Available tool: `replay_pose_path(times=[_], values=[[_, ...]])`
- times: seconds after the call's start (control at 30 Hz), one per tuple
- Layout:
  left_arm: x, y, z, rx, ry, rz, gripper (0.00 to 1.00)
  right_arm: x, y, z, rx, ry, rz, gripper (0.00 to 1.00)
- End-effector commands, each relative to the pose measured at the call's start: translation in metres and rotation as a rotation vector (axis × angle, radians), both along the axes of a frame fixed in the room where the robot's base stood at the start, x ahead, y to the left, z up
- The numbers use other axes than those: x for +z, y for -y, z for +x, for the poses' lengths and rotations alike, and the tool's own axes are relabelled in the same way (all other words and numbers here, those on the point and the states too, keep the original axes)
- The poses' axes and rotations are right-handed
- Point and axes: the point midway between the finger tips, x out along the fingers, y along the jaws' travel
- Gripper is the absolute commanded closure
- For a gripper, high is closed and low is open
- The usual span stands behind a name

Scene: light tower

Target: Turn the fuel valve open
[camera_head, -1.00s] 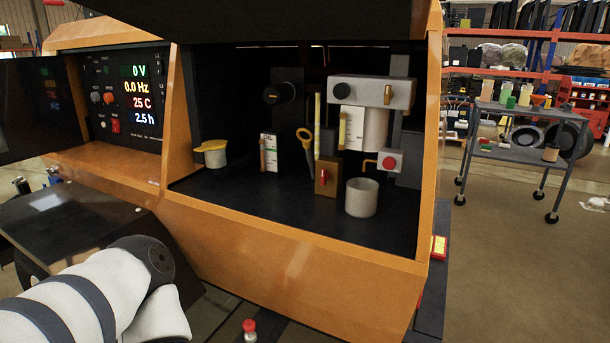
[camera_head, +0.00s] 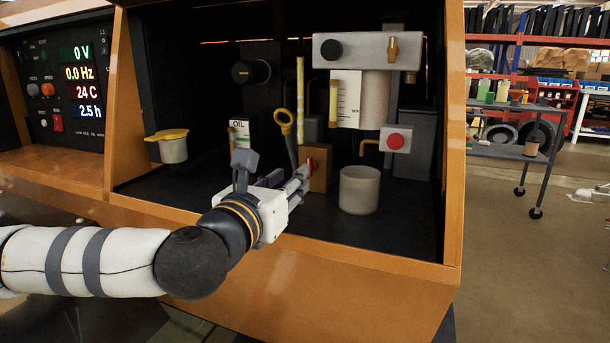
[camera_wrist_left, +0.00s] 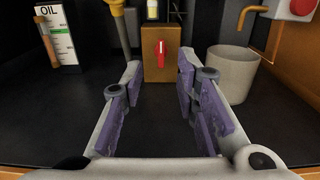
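The fuel valve looks to be the brass-coloured block (camera_head: 320,172) with a small red handle (camera_head: 310,164) on the dark floor of the open orange cabinet. In the left wrist view the red handle (camera_wrist_left: 160,52) stands upright on the front of the block (camera_wrist_left: 153,70). My left gripper (camera_head: 272,170) reaches into the cabinet in front of the valve. In the left wrist view its fingers (camera_wrist_left: 158,78) are spread and empty, with the block beyond them, roughly centred. The fingers look apart from the handle. My right gripper is in neither view.
A grey cup (camera_head: 360,190) stands right of the valve, below a red button box (camera_head: 395,140). A yellow-handled dipstick (camera_head: 284,122) and an OIL gauge (camera_head: 240,130) stand left of it. A yellow-lidded cup (camera_head: 173,150) is further left. The cabinet's front edge lies below my arm.

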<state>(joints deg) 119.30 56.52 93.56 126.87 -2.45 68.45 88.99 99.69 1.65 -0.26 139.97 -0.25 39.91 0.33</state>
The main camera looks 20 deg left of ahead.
Motion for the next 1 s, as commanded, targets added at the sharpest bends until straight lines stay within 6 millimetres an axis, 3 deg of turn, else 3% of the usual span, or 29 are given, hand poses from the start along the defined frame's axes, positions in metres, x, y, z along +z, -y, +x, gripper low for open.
replay_pose_path(times=[0.2, 0.33, 0.67, 0.8, 1.0], values=[[-0.001, 0.003, 0.053, -0.001, -0.001, 0.001, 0.72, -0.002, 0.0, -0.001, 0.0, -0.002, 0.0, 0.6], [0.0, 0.003, 0.072, -0.001, -0.001, 0.002, 0.72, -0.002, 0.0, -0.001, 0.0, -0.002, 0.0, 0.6], [0.0, 0.004, 0.079, -0.003, -0.001, 0.002, 0.72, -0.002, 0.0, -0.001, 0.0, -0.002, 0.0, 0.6], [0.0, 0.004, 0.079, -0.003, -0.001, 0.002, 1.0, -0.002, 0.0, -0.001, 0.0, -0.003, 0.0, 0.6], [0.0, 0.003, 0.079, -0.002, -0.001, 0.003, 1.0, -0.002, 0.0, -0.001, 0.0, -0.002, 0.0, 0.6]])
